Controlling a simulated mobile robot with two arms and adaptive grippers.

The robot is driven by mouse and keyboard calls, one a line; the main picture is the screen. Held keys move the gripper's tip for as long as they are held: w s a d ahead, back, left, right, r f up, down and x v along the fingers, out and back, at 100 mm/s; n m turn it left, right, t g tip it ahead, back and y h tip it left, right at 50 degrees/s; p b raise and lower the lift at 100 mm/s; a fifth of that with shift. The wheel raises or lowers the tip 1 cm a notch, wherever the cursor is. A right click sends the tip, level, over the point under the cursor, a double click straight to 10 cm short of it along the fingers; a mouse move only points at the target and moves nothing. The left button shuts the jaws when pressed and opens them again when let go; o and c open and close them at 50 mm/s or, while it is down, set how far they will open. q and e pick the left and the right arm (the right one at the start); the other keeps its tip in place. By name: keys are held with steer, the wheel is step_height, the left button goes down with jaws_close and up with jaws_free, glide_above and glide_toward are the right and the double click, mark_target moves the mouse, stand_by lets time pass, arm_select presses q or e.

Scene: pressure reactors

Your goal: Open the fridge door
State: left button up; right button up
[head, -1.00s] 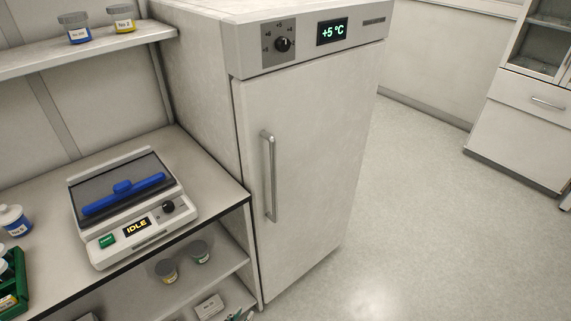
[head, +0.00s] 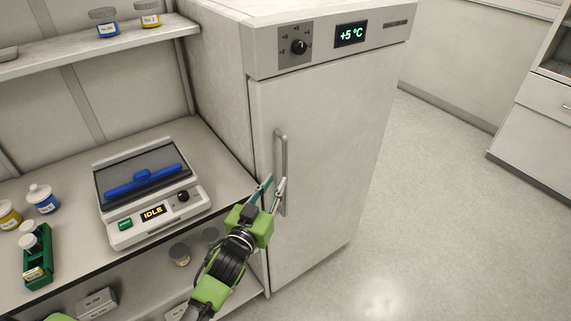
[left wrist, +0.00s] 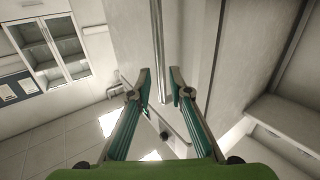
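The fridge (head: 330,150) is a white upright cabinet with a closed door and a display reading +5 °C. Its vertical metal handle (head: 281,150) is on the left side of the door. My left gripper (head: 272,186) is green and sits in front of the handle's lower part, fingers apart. In the left wrist view, the handle (left wrist: 158,60) runs down between the two spread fingertips of my left gripper (left wrist: 160,85), with gaps on both sides. I cannot tell whether the fingers touch it.
A bench (head: 66,262) left of the fridge holds a device (head: 150,190) reading IDLE, a green rack (head: 38,255) and bottles. A shelf (head: 60,60) above holds two jars. Floor right of the fridge is clear. A cabinet (head: 540,130) stands at far right.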

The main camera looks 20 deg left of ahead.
mark_target(284, 168)
arm_select(q)
steer(key=w, duration=0.8)
steer(key=shift+w+d+p, duration=0.1)
steer(key=shift+d+p, duration=0.2)
steer(key=shift+p, duration=0.05)
jaws_close()
